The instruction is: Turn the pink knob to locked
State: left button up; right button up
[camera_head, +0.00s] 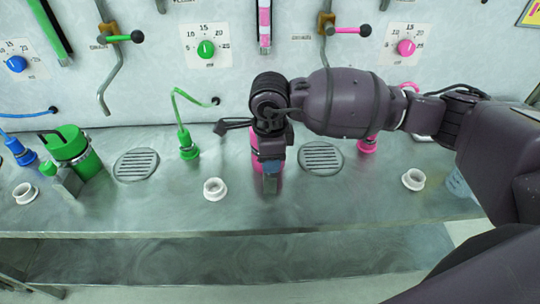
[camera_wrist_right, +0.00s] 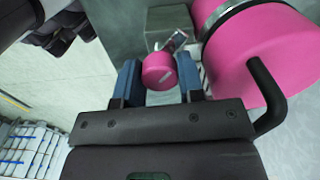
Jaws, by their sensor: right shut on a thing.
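The pink knob (camera_wrist_right: 159,71) is a small round cap with a pale mark on its face, on a metal fitting beside the pink drum (camera_wrist_right: 255,50). The drum has a black handle (camera_wrist_right: 270,95). My right gripper (camera_wrist_right: 159,78) has its two blue fingers on either side of the knob and is shut on it. In the head view my right gripper (camera_head: 270,182) points down over the bench and hides the knob and most of the drum (camera_head: 255,152). My left gripper is out of view. I cannot read a locked mark.
On the wall are a pink dial (camera_head: 406,47) and a green dial (camera_head: 206,49). A green drum (camera_head: 82,158) stands at the left of the metal bench (camera_head: 330,205). White rings (camera_head: 214,190) and a drain grate (camera_head: 320,158) lie nearby. A green hose fitting (camera_head: 188,144) stands left of my gripper.

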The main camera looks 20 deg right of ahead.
jog(key=m, duration=0.2)
jog(key=shift+r+m, duration=0.1)
jog(key=shift+m, duration=0.3)
jog(key=m+p, duration=0.1)
jog(key=m, duration=0.3)
jog(key=shift+m+p, duration=0.35)
jog(key=shift+m, duration=0.85)
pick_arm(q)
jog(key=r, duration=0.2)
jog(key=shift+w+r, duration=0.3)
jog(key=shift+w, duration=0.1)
pick_arm(e)
jog(key=shift+m, duration=0.3)
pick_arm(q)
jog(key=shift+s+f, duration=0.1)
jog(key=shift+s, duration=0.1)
pick_arm(e)
jog(key=o, duration=0.8)
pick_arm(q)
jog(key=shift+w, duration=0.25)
pick_arm(e)
jog(key=shift+o, duration=0.6)
